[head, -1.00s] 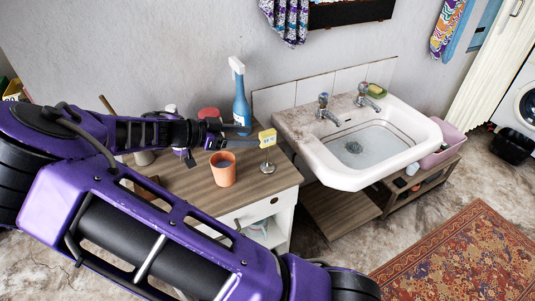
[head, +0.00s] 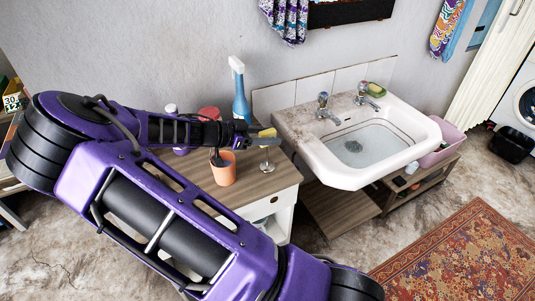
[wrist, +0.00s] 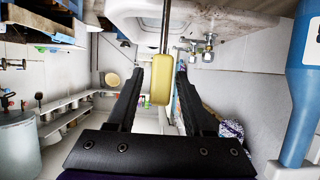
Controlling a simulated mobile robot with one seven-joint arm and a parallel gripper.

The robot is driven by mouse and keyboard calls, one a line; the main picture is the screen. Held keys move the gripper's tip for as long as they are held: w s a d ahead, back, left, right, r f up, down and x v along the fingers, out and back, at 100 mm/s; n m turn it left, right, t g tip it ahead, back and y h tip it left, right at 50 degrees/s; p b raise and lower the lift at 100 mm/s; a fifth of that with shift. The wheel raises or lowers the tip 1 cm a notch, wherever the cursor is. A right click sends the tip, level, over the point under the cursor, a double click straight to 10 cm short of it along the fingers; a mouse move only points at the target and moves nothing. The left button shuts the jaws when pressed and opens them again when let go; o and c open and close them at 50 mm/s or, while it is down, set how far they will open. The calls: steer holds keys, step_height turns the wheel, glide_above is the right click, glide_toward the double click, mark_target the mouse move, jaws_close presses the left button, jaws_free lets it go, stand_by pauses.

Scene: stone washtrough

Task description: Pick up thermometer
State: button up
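The thermometer has a yellow head (head: 267,133) on a thin metal stem above a small round foot on the wooden cabinet top. It stands upright, and my fingers partly cover its head in the head view. In the wrist view the yellow head (wrist: 161,82) lies between my fingertips, with the stem running up the picture. My gripper (head: 262,135) is open, its two fingers on either side of the head. In the wrist view my gripper (wrist: 160,78) shows a gap at the left finger; the right finger is very near the head, and contact is unclear.
An orange cup (head: 222,171) stands just below my gripper on the wooden cabinet (head: 262,187). A blue spray bottle (head: 240,95) stands behind, and it fills the right of the wrist view (wrist: 308,90). A white sink (head: 345,170) is to the right.

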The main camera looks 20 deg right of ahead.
jaws_close()
stand_by(1.2)
